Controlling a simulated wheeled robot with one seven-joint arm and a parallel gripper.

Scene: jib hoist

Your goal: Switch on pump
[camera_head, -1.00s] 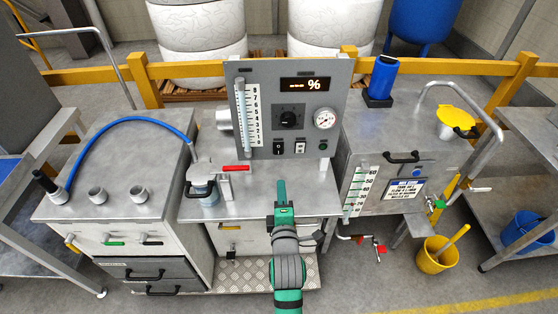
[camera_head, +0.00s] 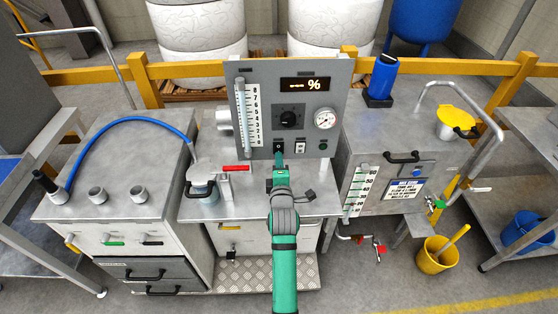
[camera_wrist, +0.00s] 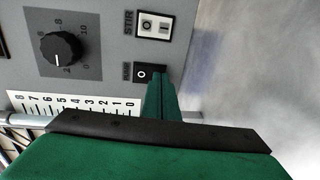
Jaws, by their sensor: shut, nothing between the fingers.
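The grey control panel (camera_head: 262,94) stands upright on the metal bench, with a dark display reading "--- %".
The white STIR switch (camera_head: 300,147) sits right beside the pump switch. A dial knob (camera_head: 289,119), a round gauge (camera_head: 325,119) and a green button (camera_head: 323,146) share the panel. A red-handled valve (camera_head: 236,168) is to the left on the bench.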

